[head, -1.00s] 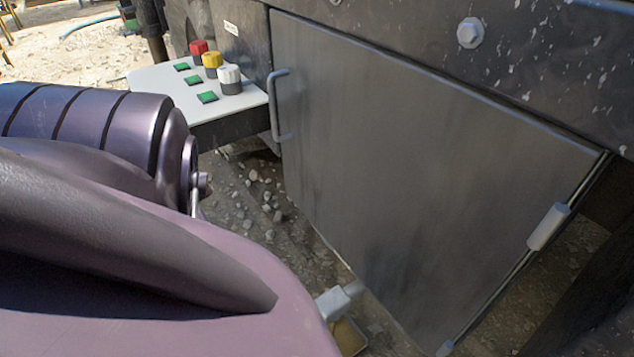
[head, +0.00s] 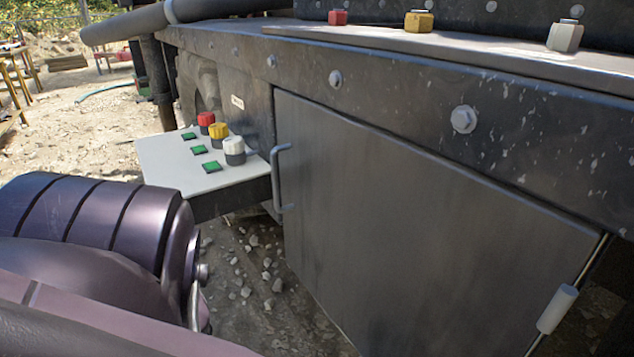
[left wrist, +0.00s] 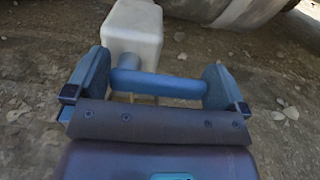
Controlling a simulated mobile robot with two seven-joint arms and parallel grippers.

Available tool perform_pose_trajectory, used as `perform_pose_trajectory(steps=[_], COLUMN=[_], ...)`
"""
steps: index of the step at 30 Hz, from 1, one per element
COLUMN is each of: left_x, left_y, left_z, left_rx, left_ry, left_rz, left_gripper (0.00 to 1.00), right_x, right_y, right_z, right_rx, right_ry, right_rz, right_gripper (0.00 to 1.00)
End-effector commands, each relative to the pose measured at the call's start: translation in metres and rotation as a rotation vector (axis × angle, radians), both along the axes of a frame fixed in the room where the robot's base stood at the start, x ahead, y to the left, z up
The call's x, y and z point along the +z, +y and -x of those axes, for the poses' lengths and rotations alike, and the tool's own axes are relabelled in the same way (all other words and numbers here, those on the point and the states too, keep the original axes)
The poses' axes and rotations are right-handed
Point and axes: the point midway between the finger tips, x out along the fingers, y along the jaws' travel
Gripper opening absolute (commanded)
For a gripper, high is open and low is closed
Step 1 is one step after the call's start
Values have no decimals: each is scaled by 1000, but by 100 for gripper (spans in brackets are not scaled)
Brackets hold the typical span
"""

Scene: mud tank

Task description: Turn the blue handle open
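In the left wrist view a blue handle (left wrist: 160,83) lies crosswise below a pale, block-shaped fitting (left wrist: 133,30). My left gripper (left wrist: 158,86) has its two fingers wide apart, one at each end of the handle. The handle spans nearly the whole gap; whether the fingers touch its ends is unclear. The head view shows part of my left arm at the lower left, but not its gripper or the blue handle. My right gripper is in neither view.
A dark metal cabinet door (head: 420,230) with a grey pull handle (head: 281,178) fills the middle of the head view. A white panel (head: 165,165) with green buttons and coloured knobs juts out left of it. Gravel ground (left wrist: 50,120) surrounds the fitting.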

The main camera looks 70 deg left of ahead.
Motion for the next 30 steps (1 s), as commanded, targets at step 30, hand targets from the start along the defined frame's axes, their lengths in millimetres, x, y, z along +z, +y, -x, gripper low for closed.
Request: perform_pose_trajectory(steps=[30], left_x=[0], left_y=[-25], left_z=[104], left_rx=[1], left_ry=[0], left_rz=[-1], left_gripper=[100], right_x=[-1], right_y=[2], right_z=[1], right_rx=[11], right_ry=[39], right_rz=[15], right_gripper=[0])
